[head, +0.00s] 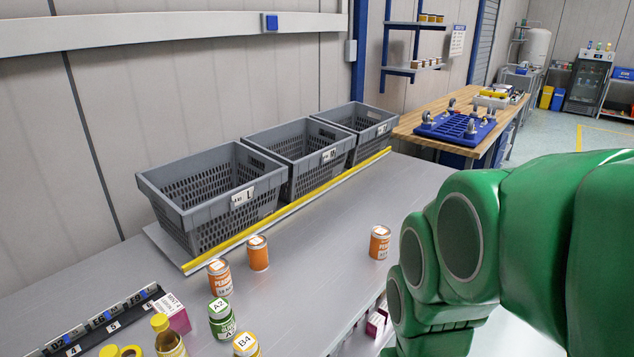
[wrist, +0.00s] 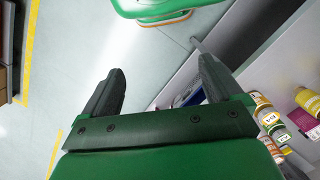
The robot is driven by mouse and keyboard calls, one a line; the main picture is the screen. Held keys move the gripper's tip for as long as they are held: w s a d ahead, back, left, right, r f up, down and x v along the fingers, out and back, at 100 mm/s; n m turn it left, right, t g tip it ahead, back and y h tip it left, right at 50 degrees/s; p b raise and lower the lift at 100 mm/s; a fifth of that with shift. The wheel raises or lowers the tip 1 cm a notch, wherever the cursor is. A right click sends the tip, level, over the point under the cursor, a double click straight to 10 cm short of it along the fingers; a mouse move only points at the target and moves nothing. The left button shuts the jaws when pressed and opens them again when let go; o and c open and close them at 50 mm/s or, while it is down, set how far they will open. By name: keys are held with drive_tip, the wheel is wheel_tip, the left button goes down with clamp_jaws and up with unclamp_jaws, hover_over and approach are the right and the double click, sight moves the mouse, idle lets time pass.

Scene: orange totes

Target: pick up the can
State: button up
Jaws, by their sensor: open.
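Several cans stand upright on the grey table in the head view. Three have orange labels: one at the left (head: 219,277), one behind it (head: 258,253) and one alone at the right (head: 380,242). A green can marked A2 (head: 222,319) and a yellow can marked B4 (head: 246,345) stand nearer the front. My gripper (wrist: 162,84) shows in the wrist view, open and empty, with floor and the table's side beyond its fingers. Some cans (wrist: 270,118) show at the right of that view, apart from the fingers. The head view does not show my gripper.
Three grey crates (head: 215,228) line the wall side behind a yellow-edged strip (head: 232,243). A pink box (head: 172,312), a yellow bottle (head: 168,340) and a labelled black rack (head: 105,322) crowd the front left. The middle of the table is clear.

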sight(379, 241)
drive_tip(key=w+d+f+t+h, duration=0.1)
drive_tip(key=w+d+t, duration=0.35)
drive_tip(key=w, duration=0.75)
drive_tip(key=w+d+f+t+h, duration=0.1)
drive_tip(key=w+d+f, duration=0.1)
drive_tip(key=w+d, duration=0.8)
drive_tip(key=w+d+f+t+h, duration=0.1)
drive_tip(key=w+d+t, duration=0.25)
drive_tip(key=w, duration=0.95)
drive_tip(key=w+d+f+n+t+y, duration=0.1)
drive_tip(key=w+d+f, duration=0.1)
drive_tip(key=w, duration=0.4)
drive_tip(key=w+d+f+n+t+y, duration=0.1)
drive_tip(key=w+d+f+n+t, duration=0.1)
drive_tip(key=w, duration=0.4)
drive_tip(key=w+a+f+n+t+y, duration=0.1)
drive_tip(key=f+y, duration=0.2)
drive_tip(key=w+a+f+n+t+y, duration=0.1)
drive_tip(key=w+a+f+t+y, duration=0.1)
drive_tip(key=f+y, duration=0.1)
drive_tip(key=w+a+f+n+t+y, duration=0.1)
drive_tip(key=w+f+y, duration=0.1)
drive_tip(key=f+y, duration=0.1)
drive_tip(key=shift+w+a+f+y, duration=0.1)
drive_tip(key=shift+a+f+y, duration=0.15)
drive_tip(key=shift+y, duration=0.05)
drive_tip(key=shift+s+a+f+n+t+y, duration=0.15)
drive_tip(key=shift+s+a+n+t+y, duration=0.15)
drive_tip(key=shift+a+y, duration=0.25)
drive_tip(key=shift+x, duration=3.8)
